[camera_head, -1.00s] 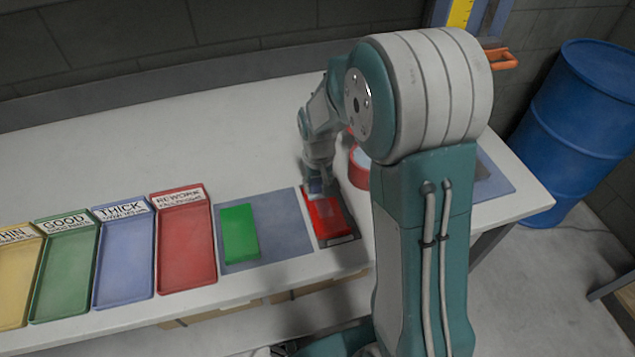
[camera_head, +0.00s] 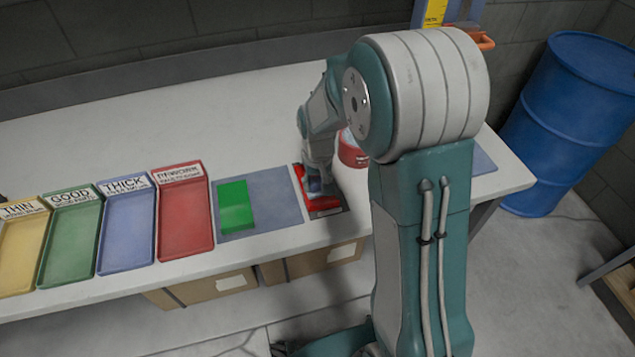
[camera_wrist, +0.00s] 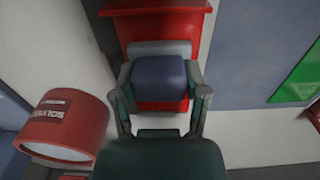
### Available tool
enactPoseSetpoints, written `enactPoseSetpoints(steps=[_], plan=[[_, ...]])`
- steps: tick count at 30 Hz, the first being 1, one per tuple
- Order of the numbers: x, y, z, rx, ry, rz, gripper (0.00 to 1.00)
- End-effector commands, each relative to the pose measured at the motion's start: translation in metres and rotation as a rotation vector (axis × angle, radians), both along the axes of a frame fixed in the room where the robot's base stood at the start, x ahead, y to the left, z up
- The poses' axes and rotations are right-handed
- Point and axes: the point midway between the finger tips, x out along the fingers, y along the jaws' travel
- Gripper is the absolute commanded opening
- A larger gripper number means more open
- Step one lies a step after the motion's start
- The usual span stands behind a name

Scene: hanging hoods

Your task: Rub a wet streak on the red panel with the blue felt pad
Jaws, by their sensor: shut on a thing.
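The red panel (camera_head: 328,208) lies on a dark mat near the front edge of the bench. In the wrist view the red panel (camera_wrist: 157,30) runs behind the pad and shows above and below it. My gripper (camera_head: 318,188) is over the panel, pointing down. In the wrist view my gripper (camera_wrist: 160,90) has its two fingers on either side of the blue felt pad (camera_wrist: 158,78) and is shut on it. The pad is at the panel, but I cannot tell whether it touches the surface. No wet streak can be made out; the pad and gripper hide part of the panel.
A red solvent can (camera_wrist: 62,125) stands close beside my gripper; it also shows in the head view (camera_head: 352,150). A green panel (camera_head: 237,206) lies on the grey-blue mat (camera_head: 275,195) to the left. Labelled trays, including the red rework tray (camera_head: 185,225), stand further left.

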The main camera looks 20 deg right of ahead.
Motion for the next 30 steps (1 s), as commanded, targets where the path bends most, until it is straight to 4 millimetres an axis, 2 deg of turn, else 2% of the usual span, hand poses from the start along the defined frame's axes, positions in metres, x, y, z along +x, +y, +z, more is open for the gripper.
enactPoseSetpoints(steps=[2, 3, 21, 30], plan=[[0.000, 0.000, 0.003, 0.000, 0.001, 0.000, 0.14], [0.001, 0.000, 0.014, 0.000, -0.005, 0.000, 0.14], [0.001, 0.000, 0.067, 0.000, -0.002, 0.000, 0.14], [0.000, 0.000, 0.078, 0.000, 0.000, 0.000, 0.14]])
